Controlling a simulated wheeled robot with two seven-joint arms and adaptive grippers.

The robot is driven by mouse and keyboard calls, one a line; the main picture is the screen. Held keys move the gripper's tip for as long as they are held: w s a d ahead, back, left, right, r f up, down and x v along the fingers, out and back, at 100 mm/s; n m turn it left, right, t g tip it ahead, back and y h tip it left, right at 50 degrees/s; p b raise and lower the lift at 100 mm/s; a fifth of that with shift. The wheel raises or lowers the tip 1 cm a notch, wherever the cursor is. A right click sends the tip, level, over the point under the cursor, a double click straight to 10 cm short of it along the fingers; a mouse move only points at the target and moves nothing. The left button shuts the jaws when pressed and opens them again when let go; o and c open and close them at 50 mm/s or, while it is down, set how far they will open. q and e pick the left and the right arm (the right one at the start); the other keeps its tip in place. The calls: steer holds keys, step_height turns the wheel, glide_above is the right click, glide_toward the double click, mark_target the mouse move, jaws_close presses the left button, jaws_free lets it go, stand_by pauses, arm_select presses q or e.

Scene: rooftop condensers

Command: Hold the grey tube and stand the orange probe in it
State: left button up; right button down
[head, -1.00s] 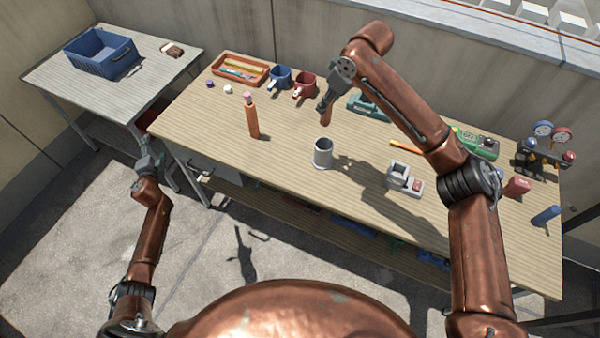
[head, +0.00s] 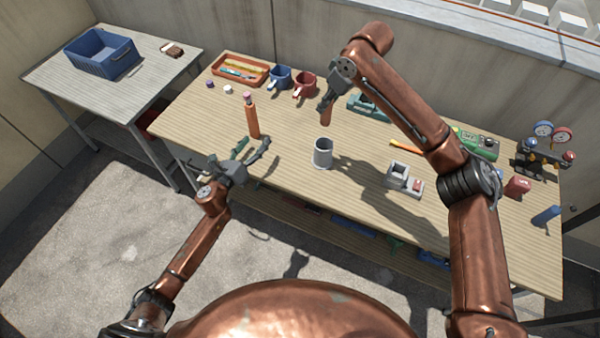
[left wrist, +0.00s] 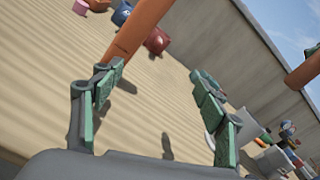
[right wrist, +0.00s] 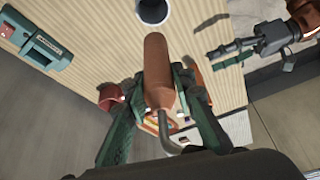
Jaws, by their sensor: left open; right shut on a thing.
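The grey tube (head: 323,153) stands upright on the bench, its dark mouth facing up; it also shows at the top of the right wrist view (right wrist: 153,22). My right gripper (head: 326,103) is shut on the orange probe (head: 326,117), a brownish-orange cylinder with a bent grey end in the right wrist view (right wrist: 160,75). It holds the probe above the bench, behind the tube and apart from it. My left gripper (head: 254,150) is open and empty by the bench's front edge, left of the tube. Its spread green-padded fingers show in the left wrist view (left wrist: 158,85).
A tall orange stick (head: 252,120) stands just beyond my left gripper. A blue mug (head: 280,78), red mug (head: 305,86) and orange tray (head: 240,69) are at the back left. A grey block fixture (head: 398,175) is right of the tube. The bench between left gripper and tube is clear.

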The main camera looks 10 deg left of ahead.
mark_target(317, 157)
arm_select(q)
steer(key=s+d+m+h, duration=0.1)
steer(key=s+d+m, duration=0.1)
steer(key=d, duration=0.3)
steer(key=s+d+f+m+g+h, duration=0.1)
steer(key=s+d+m+h, duration=0.1)
steer(key=d, duration=0.4)
steer(key=s+d+f+m+g+h, duration=0.1)
steer(key=s+d+m, duration=0.3)
steer(key=s+d, duration=0.1)
steer(key=shift+d+h, duration=0.35)
steer(key=shift+h, duration=0.05)
steer(key=shift+d, duration=0.25)
steer(key=x, duration=1.1)
steer(key=shift+w+d+f, duration=0.1)
steer(key=shift+w+d, duration=0.15)
steer(key=c, duration=1.3)
arm_select(e)
steer(key=shift+m+t, duration=0.3)
steer(key=shift+m, duration=0.1)
steer(key=f, duration=0.2)
steer(key=s+f, duration=0.1)
steer(key=f, duration=0.2)
steer(key=shift+d+f, duration=0.15)
